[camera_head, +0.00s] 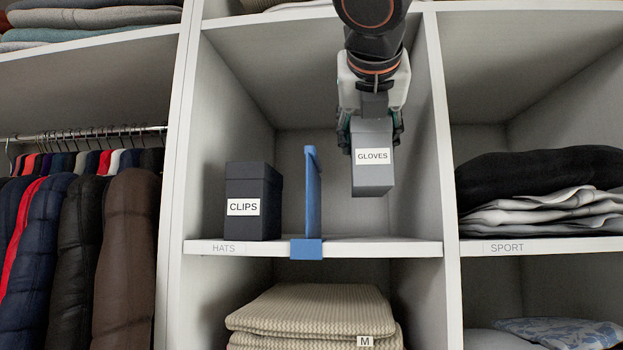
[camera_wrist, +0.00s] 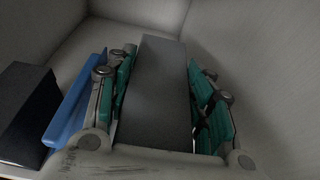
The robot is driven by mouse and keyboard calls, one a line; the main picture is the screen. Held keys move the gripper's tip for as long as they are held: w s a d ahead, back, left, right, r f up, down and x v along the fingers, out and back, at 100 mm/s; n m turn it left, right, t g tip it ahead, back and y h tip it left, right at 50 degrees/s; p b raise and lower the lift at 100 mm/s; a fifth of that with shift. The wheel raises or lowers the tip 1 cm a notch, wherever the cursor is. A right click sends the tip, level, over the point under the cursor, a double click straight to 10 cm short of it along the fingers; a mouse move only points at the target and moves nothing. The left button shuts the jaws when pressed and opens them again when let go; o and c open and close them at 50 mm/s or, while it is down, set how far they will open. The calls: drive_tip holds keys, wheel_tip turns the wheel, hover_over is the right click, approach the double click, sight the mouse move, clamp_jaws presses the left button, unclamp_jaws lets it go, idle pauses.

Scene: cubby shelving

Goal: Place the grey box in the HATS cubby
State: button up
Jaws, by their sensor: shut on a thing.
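The grey box (camera_head: 373,178), labelled GLOVES, hangs upright in my gripper (camera_head: 375,130) inside the upper part of the HATS cubby. My gripper is shut on its two sides, and the box bottom is above the shelf board. The wrist view also shows the grey box (camera_wrist: 160,90) between the teal finger pads of my gripper (camera_wrist: 165,95). The HATS cubby (camera_head: 374,246) has its label on the left of its front edge. A blue divider (camera_head: 313,195) stands on its shelf, left of the held box.
A black box (camera_head: 253,200) labelled CLIPS stands left of the divider; in the wrist view it (camera_wrist: 28,105) is at the left. The shelf right of the divider is clear. White side walls bound the cubby. A SPORT cubby with folded clothes (camera_head: 540,190) is to the right.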

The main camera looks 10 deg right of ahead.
sight(369, 195)
drive_tip(key=shift+w+d+f, duration=0.2)
drive_tip(key=shift+w+f, duration=0.3)
drive_tip(key=shift+w, duration=0.1)
drive_tip(key=shift+w+d+f, duration=0.15)
drive_tip(key=shift+w+f, duration=0.35)
drive_tip(key=shift+w, duration=0.1)
drive_tip(key=shift+s+f, duration=0.4)
drive_tip(key=shift+f, duration=0.1)
drive_tip(key=f, duration=0.3)
drive_tip(key=shift+w+b, duration=0.25)
drive_tip(key=shift+b, duration=0.15)
drive_tip(key=shift+f, duration=0.5)
drive_tip(key=shift+w, duration=0.1)
drive_tip(key=shift+w, duration=0.1)
drive_tip(key=shift+f, duration=0.15)
drive_tip(key=o, duration=1.2)
